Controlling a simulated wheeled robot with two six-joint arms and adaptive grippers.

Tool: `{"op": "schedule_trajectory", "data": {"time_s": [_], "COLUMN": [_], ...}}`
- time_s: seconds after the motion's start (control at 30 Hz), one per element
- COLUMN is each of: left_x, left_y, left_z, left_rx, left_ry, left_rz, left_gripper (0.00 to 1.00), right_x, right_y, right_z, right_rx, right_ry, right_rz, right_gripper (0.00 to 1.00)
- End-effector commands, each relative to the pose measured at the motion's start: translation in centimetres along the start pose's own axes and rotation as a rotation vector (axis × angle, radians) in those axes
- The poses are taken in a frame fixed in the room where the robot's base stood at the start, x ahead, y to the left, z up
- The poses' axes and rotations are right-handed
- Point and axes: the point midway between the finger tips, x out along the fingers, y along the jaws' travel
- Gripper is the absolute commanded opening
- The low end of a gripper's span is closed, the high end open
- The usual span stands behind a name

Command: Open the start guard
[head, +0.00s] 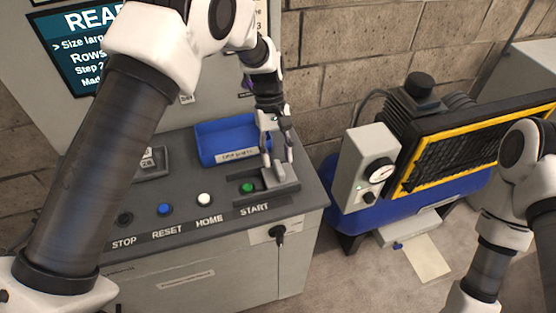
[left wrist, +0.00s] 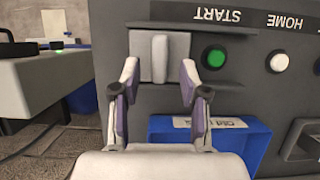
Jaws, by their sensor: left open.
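The start guard (left wrist: 146,57) is a light grey plate with an upright ridge, in a dark recess beside the green START button (left wrist: 214,58). The button shows uncovered. In the head view the guard (head: 274,178) lies just right of the green button (head: 247,187), at the console's right end. My left gripper (head: 277,157) is above the guard, pointing down. In the left wrist view its open fingers (left wrist: 160,80) stand on either side of the guard's lower edge; the ridge is between them, and I cannot tell whether they touch. My right gripper is out of view.
The console carries HOME (head: 204,200), RESET (head: 165,209) and STOP (head: 124,219) buttons left of START. A blue bin (head: 208,154) stands behind the guard. A key (head: 279,235) is on the front face.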

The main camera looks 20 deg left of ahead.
Motion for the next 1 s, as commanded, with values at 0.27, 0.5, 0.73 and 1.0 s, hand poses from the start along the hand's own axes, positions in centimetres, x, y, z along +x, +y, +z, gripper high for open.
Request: {"op": "schedule_trajectory", "data": {"time_s": [0.27,0.5,0.73,1.0], "left_x": [2.8,2.8,2.8,2.8], "left_y": [0.0,0.0,0.0,-1.0], "left_z": [0.0,0.0,0.0,0.0], "left_rx": [0.001,0.0,0.0,-0.001], "left_ry": [0.001,0.001,0.0,-0.001], "left_rz": [0.0,0.001,0.001,0.0], "left_gripper": [0.44,0.23,0.0,0.0], "right_x": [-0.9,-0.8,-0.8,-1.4], "right_y": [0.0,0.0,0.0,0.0], "right_z": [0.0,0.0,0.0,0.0], "right_rx": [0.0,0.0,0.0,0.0], "right_ry": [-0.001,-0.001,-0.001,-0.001], "right_rz": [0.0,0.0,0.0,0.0], "right_gripper": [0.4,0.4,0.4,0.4]}}
